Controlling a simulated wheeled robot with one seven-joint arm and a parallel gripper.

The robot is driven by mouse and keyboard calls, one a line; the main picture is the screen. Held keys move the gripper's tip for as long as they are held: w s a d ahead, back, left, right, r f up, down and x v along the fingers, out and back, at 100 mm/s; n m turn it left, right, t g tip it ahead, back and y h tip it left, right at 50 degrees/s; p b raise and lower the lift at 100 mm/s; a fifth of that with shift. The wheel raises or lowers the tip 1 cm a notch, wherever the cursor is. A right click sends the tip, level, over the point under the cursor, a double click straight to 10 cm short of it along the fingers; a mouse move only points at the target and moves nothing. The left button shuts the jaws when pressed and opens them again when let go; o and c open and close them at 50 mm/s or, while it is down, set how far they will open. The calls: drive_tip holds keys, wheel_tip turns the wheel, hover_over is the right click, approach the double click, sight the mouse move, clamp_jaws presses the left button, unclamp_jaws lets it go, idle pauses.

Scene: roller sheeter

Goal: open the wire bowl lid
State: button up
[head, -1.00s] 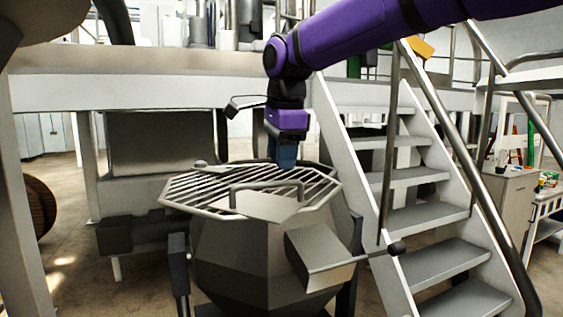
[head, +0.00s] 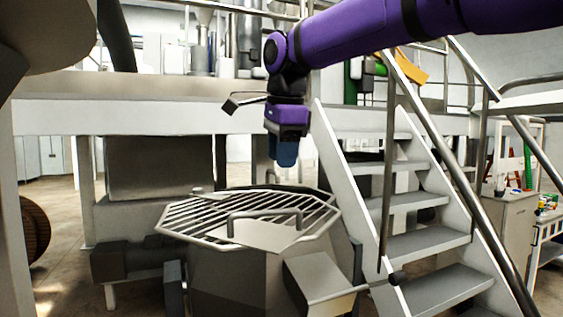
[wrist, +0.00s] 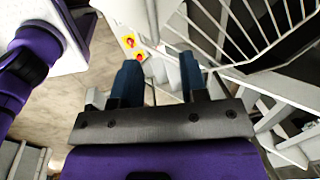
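The wire bowl lid (head: 190,217) is an eight-sided grid of pale bars with a solid plate and a raised bar handle (head: 262,212) at its front. It lies flat and closed on the grey faceted bowl (head: 235,280). My gripper (head: 284,165) points down above the lid's far edge, apart from it. In the wrist view my gripper's (wrist: 160,66) two blue fingers are spread with nothing between them. Part of the wire lid (wrist: 245,30) shows at upper right there, beyond the right finger. The handle is not clearly seen in the wrist view.
White stairs (head: 405,205) with metal railings rise close to the right of the bowl. A pale platform beam (head: 120,117) runs behind it. A grey box (head: 322,283) juts from the bowl's front right.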

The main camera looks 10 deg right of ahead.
drive_tip(key=shift+s+r, duration=0.2)
drive_tip(key=shift+r, duration=0.85)
drive_tip(key=shift+c, duration=0.5)
drive_tip(key=c, duration=0.3)
drive_tip(key=shift+d+f+n, duration=0.2)
drive_tip(key=shift+d+n, duration=0.05)
drive_tip(key=shift+n, duration=0.05)
clamp_jaws()
drive_tip(key=n+g+y, duration=0.1)
drive_tip(key=n+y, duration=0.2)
drive_tip(key=n, duration=0.6)
hover_over(312, 229)
drive_tip(key=s, duration=0.1)
wheel_tip(312, 229, down, 4)
drive_tip(key=d+f+n+t+y, duration=0.1)
drive_tip(key=d+f+n+y, duration=0.2)
drive_tip(key=d+n, duration=0.7)
drive_tip(key=shift+n, duration=0.5)
drive_tip(key=x, duration=1)
drive_tip(key=shift+w+a+r, duration=0.1)
drive_tip(key=shift+a, duration=0.4)
drive_tip(key=shift+s+a+r, duration=0.1)
drive_tip(key=shift+s+a, duration=0.15)
drive_tip(key=shift+a, duration=0.35)
drive_tip(key=shift+s+a+r, duration=0.1)
drive_tip(key=shift+s+a, duration=0.1)
drive_tip(key=shift+a, duration=0.4)
drive_tip(key=shift+s+a+f, duration=0.1)
drive_tip(key=shift+a, duration=0.5)
